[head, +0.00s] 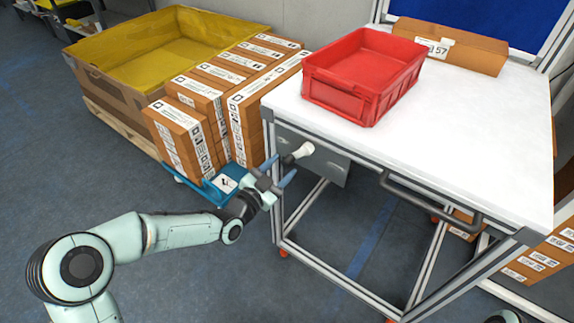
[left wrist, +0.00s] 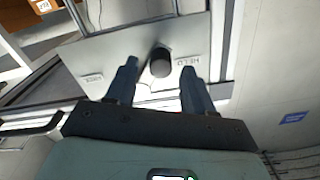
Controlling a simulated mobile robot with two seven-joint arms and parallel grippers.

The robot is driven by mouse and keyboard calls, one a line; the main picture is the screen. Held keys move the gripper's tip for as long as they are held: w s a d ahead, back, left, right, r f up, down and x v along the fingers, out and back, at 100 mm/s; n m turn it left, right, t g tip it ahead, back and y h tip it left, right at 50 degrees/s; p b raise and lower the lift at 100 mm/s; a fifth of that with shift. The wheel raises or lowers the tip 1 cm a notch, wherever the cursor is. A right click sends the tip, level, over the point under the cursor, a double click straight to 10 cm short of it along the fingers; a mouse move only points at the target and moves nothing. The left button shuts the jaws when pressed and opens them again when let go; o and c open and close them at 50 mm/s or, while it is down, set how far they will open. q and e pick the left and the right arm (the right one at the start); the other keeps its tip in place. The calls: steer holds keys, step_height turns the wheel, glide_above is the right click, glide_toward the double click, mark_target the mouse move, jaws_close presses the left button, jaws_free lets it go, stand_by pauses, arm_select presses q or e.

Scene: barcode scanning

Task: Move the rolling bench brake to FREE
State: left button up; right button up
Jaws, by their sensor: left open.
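The brake lever (head: 303,150) sticks out from a grey plate (head: 333,166) under the left front corner of the bench (head: 455,115). Its end looks pale in the head view. In the left wrist view the lever (left wrist: 160,64) looks dark and lies nearer the label that reads HELD upside down (left wrist: 187,61) than the other, blurred label (left wrist: 93,78). My left gripper (head: 282,169) is open at the plate. In the wrist view its fingers (left wrist: 160,88) stand on either side of the lever, with gaps. I cannot tell whether they touch it. My right gripper is out of view.
A red crate (head: 358,93) and a brown box (head: 450,48) stand on the bench. A handle bar (head: 430,200) runs along its front edge. Stacked cartons (head: 215,100) and a yellow-lined bin (head: 150,62) stand left of the bench. The floor in front is clear.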

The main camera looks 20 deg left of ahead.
mark_target(285, 164)
arm_select(q)
steer(key=shift+x, duration=1.55)
steer(key=shift+c, duration=0.3)
